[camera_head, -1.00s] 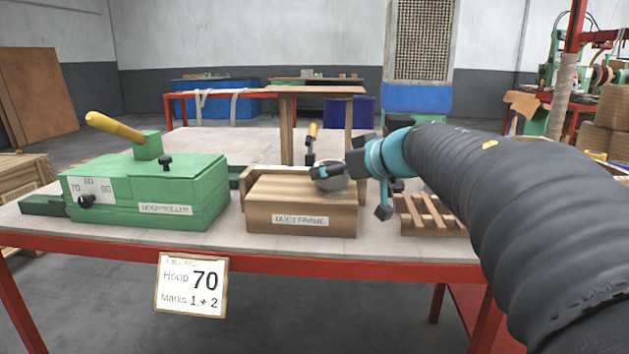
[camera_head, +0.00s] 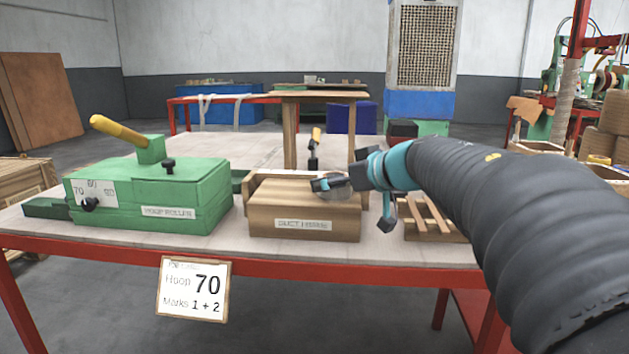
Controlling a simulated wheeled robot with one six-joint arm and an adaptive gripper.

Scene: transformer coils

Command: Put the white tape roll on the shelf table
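A pale grey-white round thing (camera_head: 343,189), which looks like the tape roll, shows at the end of my gripper (camera_head: 340,185), over the top of the wooden block labelled as a duct frame (camera_head: 303,226). Dark gripper parts cover some of it. I cannot tell whether the fingers are closed on it or whether it touches the block. A wooden raised shelf (camera_head: 320,95) on legs, which looks like the shelf table, stands behind the block. Its visible top looks bare.
A green roller box (camera_head: 150,195) with a yellow lever is at left on the red-edged workbench (camera_head: 330,268). A slatted wooden rack (camera_head: 432,220) is at right, partly behind my arm. A small yellow-handled tool (camera_head: 315,145) stands behind the block. Bare bench surface lies further back.

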